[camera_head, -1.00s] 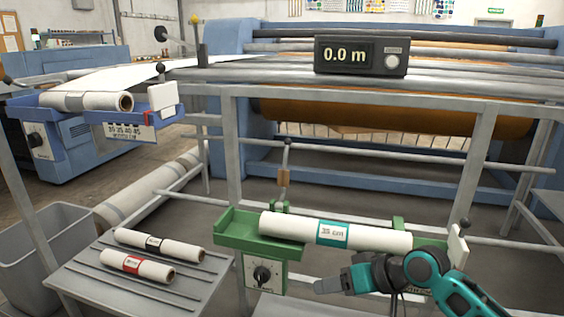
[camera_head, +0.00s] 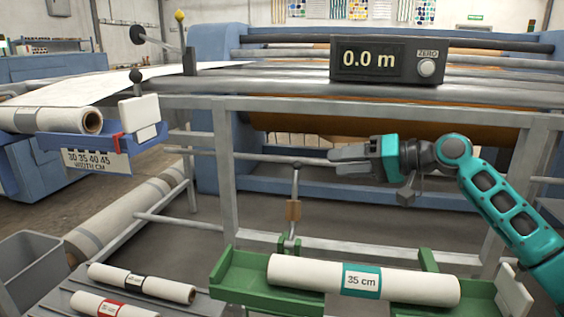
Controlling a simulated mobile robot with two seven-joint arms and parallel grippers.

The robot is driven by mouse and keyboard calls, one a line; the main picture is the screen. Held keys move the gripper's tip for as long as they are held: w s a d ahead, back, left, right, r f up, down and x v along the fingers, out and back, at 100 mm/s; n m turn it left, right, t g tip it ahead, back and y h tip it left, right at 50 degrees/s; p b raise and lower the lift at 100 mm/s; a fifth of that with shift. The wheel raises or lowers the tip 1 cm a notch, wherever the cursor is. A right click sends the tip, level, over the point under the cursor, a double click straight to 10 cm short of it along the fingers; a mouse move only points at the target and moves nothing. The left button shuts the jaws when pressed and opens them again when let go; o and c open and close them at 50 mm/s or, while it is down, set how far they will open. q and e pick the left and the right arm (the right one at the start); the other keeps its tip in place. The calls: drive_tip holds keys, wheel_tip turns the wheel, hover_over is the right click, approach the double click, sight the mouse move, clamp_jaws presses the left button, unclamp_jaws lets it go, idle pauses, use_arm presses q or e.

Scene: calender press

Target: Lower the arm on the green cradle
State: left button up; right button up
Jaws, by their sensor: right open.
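The green cradle (camera_head: 238,277) stands at the lower middle and holds a white roll (camera_head: 310,273) with a teal "35 cm" label. Its thin grey arm (camera_head: 295,185) stands raised, nearly upright, behind the left part of the roll. The arm has a brown block (camera_head: 293,210) partway up and a small knob at its top. My right gripper (camera_head: 332,154) comes in from the right and points left, with its tips a little right of the arm's top. It looks empty and apart from the arm; the depth between them is hard to judge. My left gripper is out of view.
A blue cradle (camera_head: 85,145) with another roll is at the left. Two rolls with black (camera_head: 140,282) and red (camera_head: 112,306) bands lie on a grey rack. The press with a "0.0 m" counter (camera_head: 388,60) spans the back, behind a grey frame rail (camera_head: 300,105).

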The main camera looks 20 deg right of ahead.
sight(301, 166)
drive_tip(key=x, duration=1.2)
drive_tip(key=shift+w+a+f, duration=0.1)
drive_tip(key=shift+a, duration=0.2)
clamp_jaws()
